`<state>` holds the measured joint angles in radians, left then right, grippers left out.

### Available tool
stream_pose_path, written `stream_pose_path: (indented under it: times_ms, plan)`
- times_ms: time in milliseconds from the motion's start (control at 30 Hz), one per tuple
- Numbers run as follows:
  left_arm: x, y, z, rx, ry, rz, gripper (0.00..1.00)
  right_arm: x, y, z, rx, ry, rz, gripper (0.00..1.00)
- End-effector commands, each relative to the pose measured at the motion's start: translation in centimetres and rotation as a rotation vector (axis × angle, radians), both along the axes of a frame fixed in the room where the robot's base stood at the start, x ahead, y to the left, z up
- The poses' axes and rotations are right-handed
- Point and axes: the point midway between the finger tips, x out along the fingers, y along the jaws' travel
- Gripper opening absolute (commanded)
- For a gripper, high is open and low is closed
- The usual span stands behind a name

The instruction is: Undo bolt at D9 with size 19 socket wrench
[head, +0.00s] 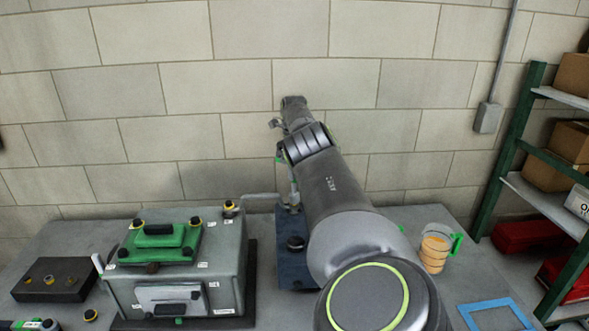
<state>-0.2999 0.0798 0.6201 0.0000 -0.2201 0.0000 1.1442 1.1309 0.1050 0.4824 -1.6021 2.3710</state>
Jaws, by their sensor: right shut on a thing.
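My right gripper (281,152) is beyond my right arm, small and partly hidden by it. The size cannot be read. The tool's lower end is over the back of a dark blue tray (297,268). The grey engine block (226,272) stands left of the tray. Yellow-ringed bolts sit on its green cover (161,243), and another bolt (229,207) is at its back right corner. The small labels are unreadable, so I cannot tell which bolt is D9. My left gripper is not in view.
A black block (50,290) with several round pieces lies at the left. A clear cup with orange contents (434,254) and a blue frame (490,313) are at the right. A green-framed shelf (508,155) stands beyond the bench. A brick wall closes off the back.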

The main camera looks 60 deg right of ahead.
Motion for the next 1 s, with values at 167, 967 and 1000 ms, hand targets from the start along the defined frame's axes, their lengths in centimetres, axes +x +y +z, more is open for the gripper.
stream_pose_path:
  times_ms: [167, 967, 1000]
  plan:
    - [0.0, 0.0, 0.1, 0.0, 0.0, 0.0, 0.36, 0.0, 0.0, 0.2, -0.001, -0.001, 0.0, 0.0]
    - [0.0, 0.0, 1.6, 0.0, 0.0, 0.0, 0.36, 0.0, 0.0, 3.6, 0.0, -0.001, 0.0, 0.0]
    - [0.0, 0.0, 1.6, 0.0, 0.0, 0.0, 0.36, 0.0, 0.0, 3.6, 0.0, -0.001, 0.0, 0.0]
